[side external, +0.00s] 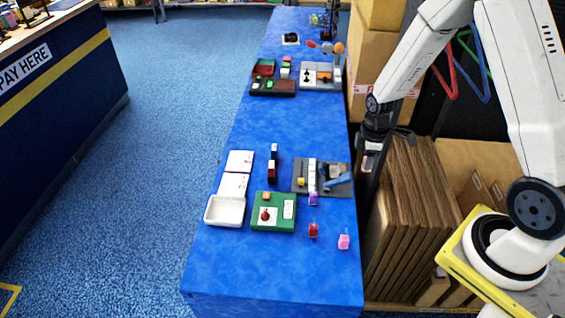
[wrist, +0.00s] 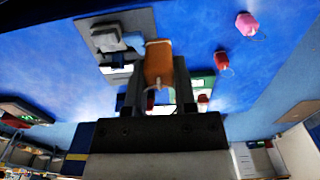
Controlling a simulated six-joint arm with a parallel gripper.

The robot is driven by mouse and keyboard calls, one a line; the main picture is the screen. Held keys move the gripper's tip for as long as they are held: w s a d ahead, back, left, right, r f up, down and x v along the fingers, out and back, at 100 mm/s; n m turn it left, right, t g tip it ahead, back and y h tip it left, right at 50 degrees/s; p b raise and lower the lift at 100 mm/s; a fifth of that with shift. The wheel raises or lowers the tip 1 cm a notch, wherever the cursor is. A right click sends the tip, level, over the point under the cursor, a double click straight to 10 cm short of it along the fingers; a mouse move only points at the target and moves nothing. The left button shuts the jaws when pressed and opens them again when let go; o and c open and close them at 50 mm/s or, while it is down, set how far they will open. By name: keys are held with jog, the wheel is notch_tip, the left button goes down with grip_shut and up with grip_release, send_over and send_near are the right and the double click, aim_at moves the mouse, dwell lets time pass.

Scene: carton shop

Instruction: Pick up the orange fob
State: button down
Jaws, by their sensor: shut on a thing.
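An orange fob (wrist: 158,60) sits between the two fingers of my gripper (wrist: 158,78) in the wrist view, and the fingers are shut on it. A light loop hangs from the fob's near end. In the side external view my gripper (side external: 371,160) is raised near the table's right edge, right of the grey tray. The held fob cannot be made out there. A red fob (side external: 313,230) and a pink fob (side external: 344,241) lie on the blue table; both also show in the wrist view, red (wrist: 221,60) and pink (wrist: 246,24). A purple fob (side external: 313,198) lies beside the grey tray.
The grey tray (side external: 300,188) holds blue, white and yellow pieces. A green tray (side external: 256,226) and a white dish (side external: 224,211) stand to its left. More trays sit farther back on the blue table (side external: 300,130). Cardboard sheets (side external: 415,200) stand right of the table. The table's front is clear.

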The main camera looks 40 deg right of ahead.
jog(key=shift+s+a+r, duration=0.1)
jog(key=shift+s+r, duration=0.15)
jog(key=shift+s, duration=0.3)
jog(key=shift+w, duration=0.1)
jog(key=shift+w+a, duration=0.35)
jog(key=shift+a, duration=0.2)
jog(key=w+a, duration=0.3)
jog(key=a, duration=0.9)
jog(key=w+a+f, duration=0.1)
jog(key=w+a, duration=0.3)
jog(key=a, duration=0.9)
jog(key=shift+a+f, duration=0.15)
jog(key=shift+a, duration=0.15)
jog(key=shift+w, duration=0.1)
